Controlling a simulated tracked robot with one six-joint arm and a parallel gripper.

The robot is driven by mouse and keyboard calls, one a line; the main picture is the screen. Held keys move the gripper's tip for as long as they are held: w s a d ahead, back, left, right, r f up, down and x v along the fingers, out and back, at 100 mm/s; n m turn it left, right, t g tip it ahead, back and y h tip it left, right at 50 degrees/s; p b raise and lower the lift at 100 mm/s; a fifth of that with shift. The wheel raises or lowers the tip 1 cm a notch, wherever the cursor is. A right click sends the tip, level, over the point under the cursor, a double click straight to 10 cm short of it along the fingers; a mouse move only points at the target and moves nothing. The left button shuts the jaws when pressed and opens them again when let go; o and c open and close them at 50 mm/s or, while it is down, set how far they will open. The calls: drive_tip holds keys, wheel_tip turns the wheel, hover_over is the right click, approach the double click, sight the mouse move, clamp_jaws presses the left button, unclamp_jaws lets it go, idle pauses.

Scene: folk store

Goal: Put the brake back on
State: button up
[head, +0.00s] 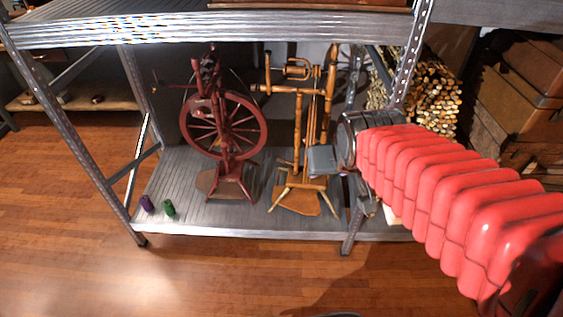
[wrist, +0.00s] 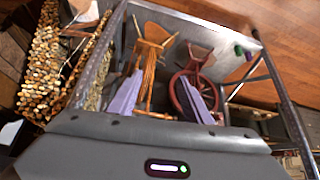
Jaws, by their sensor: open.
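No part that I can clearly tell as the brake shows. A dark red spinning wheel (head: 258,128) stands upright on the lower shelf (head: 240,228); it also shows in the wrist view (wrist: 176,101). A yellow wooden spinning wheel (head: 298,130) stands to its right in the head view, and shows in the wrist view too (wrist: 152,46). My gripper (wrist: 161,78) is open and empty, its two lilac fingers spread in front of the two wheels in the wrist view. In the head view my arm reaches in from the right and hides part of the yellow wheel's surroundings.
A purple spool (head: 147,204) and a green spool (head: 168,208) stand at the shelf's front left. Metal posts (head: 138,160) and an upper shelf (head: 200,28) frame the space. Stacked logs (head: 432,88) and brown cases (head: 520,85) are at right. The wooden floor in front is clear.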

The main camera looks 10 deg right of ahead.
drive_tip(key=w+d+f+t, duration=0.1)
drive_tip(key=w+f, duration=0.7)
drive_tip(key=w, duration=0.3)
drive_tip(key=w+d+f+t, duration=0.1)
drive_tip(key=w+f, duration=0.7)
drive_tip(key=w, duration=0.3)
drive_tip(key=w+f+m+t+y, duration=0.1)
drive_tip(key=w+f, duration=0.2)
drive_tip(key=f, duration=0.6)
drive_tip(key=w+f+t, duration=0.1)
drive_tip(key=w+f, duration=0.2)
drive_tip(key=f, duration=0.6)
drive_tip(key=s+f+t, duration=0.1)
drive_tip(key=s+f, duration=0.2)
drive_tip(key=f, duration=0.5)
drive_tip(key=s+a+f+m+t+y, duration=0.1)
drive_tip(key=s+f, duration=0.3)
drive_tip(key=f, duration=0.4)
drive_tip(key=s+a+f, duration=0.1)
drive_tip(key=s+f, duration=0.3)
drive_tip(key=f, duration=0.4)
drive_tip(key=shift+f+t+y, duration=0.3)
drive_tip(key=shift+t, duration=0.1)
drive_tip(key=shift+c, duration=0.7)
